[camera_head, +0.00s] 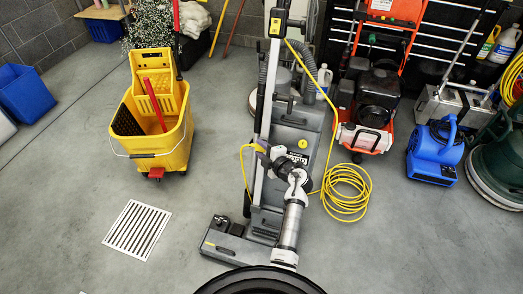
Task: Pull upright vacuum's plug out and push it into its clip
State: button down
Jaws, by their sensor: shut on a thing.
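The grey upright vacuum (299,128) stands in the middle, with its handle rising to a yellow and black grip (278,23) and its floor head (230,240) at the lower left. Its yellow cord (345,190) lies coiled on the floor to the right and runs up to the handle. Another stretch of yellow cord bends left of the handle and meets my gripper (266,157). My gripper is in front of the vacuum's body, shut on the plug at that cord end. The plug is mostly hidden by the fingers. I cannot make out the clip.
A yellow mop bucket (160,125) stands to the left, with a floor drain (137,230) below it. An orange and black machine (376,100) and a blue blower (435,152) stand to the right. Floor between the bucket and vacuum is clear.

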jog(key=shift+w+d+f, duration=0.1)
jog(key=shift+w, duration=0.15)
jog(key=c, duration=0.9)
grip_release()
jog(key=b+v, duration=0.1)
jog(key=v, duration=1.2)
jog(key=shift+s+d, duration=0.2)
jog(key=shift+s, duration=0.15)
